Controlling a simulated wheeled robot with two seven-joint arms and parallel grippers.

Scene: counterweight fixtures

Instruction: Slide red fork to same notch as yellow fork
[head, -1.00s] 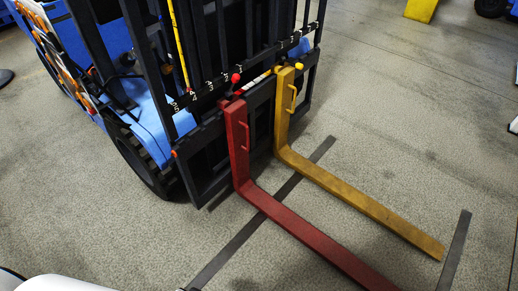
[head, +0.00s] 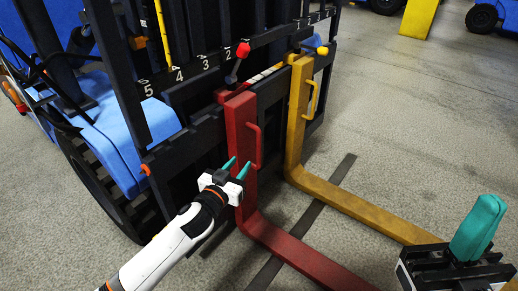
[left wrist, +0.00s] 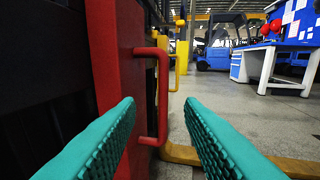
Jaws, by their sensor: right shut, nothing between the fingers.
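The red fork (head: 243,130) hangs on the black carriage, its hook just below and right of the number 2 on the left scale. Its red-knobbed lever (head: 243,50) stands upward, tilted. The yellow fork (head: 298,110) hangs to its right, under the right scale, whose numbers are too small to match surely. Its yellow-knobbed lever (head: 322,51) leans right. My left gripper (head: 237,168) is open and empty, just left of the red fork's handle (head: 256,148). In the left wrist view the handle (left wrist: 161,95) appears ahead between the fingertips. My right gripper (head: 478,228) is shut and empty at lower right.
The blue forklift body (head: 95,130) and black mast stand at left. A dark strip (head: 335,180) lies on the floor under the forks. Clear floor lies right of the yellow fork. A yellow post (head: 418,18) and other vehicles are far back.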

